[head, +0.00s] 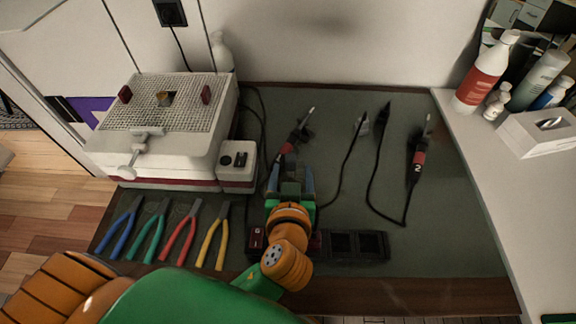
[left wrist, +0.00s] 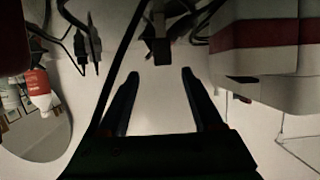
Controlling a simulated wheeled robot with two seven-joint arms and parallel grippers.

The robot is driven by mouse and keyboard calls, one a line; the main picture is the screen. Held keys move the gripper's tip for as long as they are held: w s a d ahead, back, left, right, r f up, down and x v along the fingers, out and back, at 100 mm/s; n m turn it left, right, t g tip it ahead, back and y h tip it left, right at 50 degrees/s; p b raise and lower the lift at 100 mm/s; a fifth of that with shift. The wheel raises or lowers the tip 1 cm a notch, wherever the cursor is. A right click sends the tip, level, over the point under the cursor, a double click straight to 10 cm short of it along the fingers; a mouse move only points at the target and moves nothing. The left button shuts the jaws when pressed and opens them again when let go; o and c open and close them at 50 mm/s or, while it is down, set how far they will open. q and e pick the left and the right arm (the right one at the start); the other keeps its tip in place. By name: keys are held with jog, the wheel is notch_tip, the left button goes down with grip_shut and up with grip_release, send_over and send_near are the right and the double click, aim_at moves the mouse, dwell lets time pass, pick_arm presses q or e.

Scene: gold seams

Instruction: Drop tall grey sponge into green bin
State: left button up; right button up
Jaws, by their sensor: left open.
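My left gripper (head: 290,178) is over the middle of the dark green work mat, its jaws pointing toward the back wall. In the left wrist view its two fingers (left wrist: 160,78) stand apart with a clear gap between them. A small dark block-like thing (left wrist: 162,50) shows beyond the fingertips, apart from them; I cannot tell what it is. I cannot make out a tall grey sponge in either view. A sliver of green (head: 558,319) shows at the bottom right edge of the head view; I cannot tell whether it is the green bin. My right gripper is not in view.
A white machine with a mesh top (head: 160,110) stands at the left. Several coloured pliers (head: 180,232) lie in front of it. Black cables and a red-black tool (head: 418,160) lie right of my gripper. A dark tray (head: 355,262) is near the front. Bottles (head: 487,75) stand at the right.

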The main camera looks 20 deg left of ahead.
aim_at(291, 161)
pick_arm(q)
jog(key=x, duration=0.5)
jog(key=shift+s+a+f, duration=0.1)
jog(key=shift+a, duration=0.15)
jog(key=shift+d, duration=0.1)
grip_shut()
